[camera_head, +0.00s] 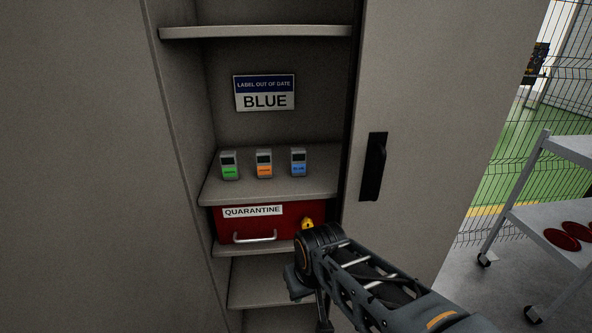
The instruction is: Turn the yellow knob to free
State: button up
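The yellow knob (307,223) is on the right part of the front of a red drawer (270,228) marked QUARANTINE. The drawer looks shut and has a metal bar handle (255,238). The knob's lower part is close to or behind my arm's end in the picture, so its setting cannot be read. My gripper (312,308) shows only in part, below and in front of the drawer, pointing down or away. Its fingers are dark and partly hidden by my wrist, so I cannot tell whether they are open or shut.
Three small devices with green (229,167), orange (264,164) and blue (298,162) labels stand on the shelf above the drawer. A sign (265,93) reads BLUE. A sliding door with a black handle (373,166) is at right. A trolley (549,225) holds red discs.

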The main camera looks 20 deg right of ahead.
aim_at(307, 223)
jog(key=u, duration=1.1)
jog(key=k, duration=0.5)
jog(key=z, duration=1.15)
jog(key=i, duration=0.4)
jog(key=u, duration=0.45)
jog(key=k, duration=0.5)
jog(key=u, duration=0.85)
jog(key=k, duration=0.7)
jog(key=u, duration=0.35)
jog(key=i, duration=0.55)
jog(key=z, duration=0.15)
